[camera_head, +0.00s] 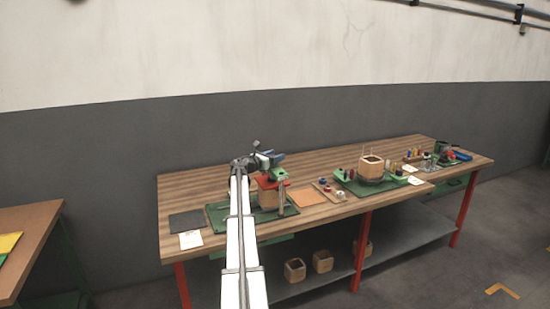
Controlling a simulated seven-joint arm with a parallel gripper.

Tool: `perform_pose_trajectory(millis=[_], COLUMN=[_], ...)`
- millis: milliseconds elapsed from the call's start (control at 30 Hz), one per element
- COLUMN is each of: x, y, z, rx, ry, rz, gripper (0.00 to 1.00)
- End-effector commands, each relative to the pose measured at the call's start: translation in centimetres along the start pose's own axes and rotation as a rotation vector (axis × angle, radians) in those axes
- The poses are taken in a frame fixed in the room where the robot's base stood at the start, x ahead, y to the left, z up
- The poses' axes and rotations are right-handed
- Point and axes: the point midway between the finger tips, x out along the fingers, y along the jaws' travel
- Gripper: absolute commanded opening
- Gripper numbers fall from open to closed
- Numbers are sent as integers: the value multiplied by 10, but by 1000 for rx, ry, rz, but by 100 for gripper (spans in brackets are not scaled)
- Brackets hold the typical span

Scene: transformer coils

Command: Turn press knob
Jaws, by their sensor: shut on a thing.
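The press (271,182) stands on a green mat at the left part of the long workbench. It has red and green parts over a wooden block coil form (268,198). My white arm reaches up from the bottom of the view to the press. My gripper (264,158) is at the top of the press, shut on what appears to be its knob. The knob itself is too small and too covered by the gripper and wrist to make out clearly.
Right of the press are an orange pad (307,196), a small tray of parts (328,190), and a second station with a wooden box (371,167). A dark pad (186,221) and white paper (191,240) lie to the left. Wooden boxes stand on the lower shelf.

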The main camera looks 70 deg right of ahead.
Motion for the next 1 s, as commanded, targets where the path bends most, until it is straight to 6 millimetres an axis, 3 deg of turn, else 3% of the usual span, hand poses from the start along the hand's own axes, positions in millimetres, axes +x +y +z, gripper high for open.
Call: perform_pose_trajectory(millis=[300, 733, 767, 1000], x=[-1, -1, -1, 0], y=[1, 2, 2, 2], z=[0, 0, 0, 0], rx=[0, 0, 0, 0], ry=[1, 1, 1, 1], rz=[98, 109, 109, 108], gripper=[29, 29, 60, 80])
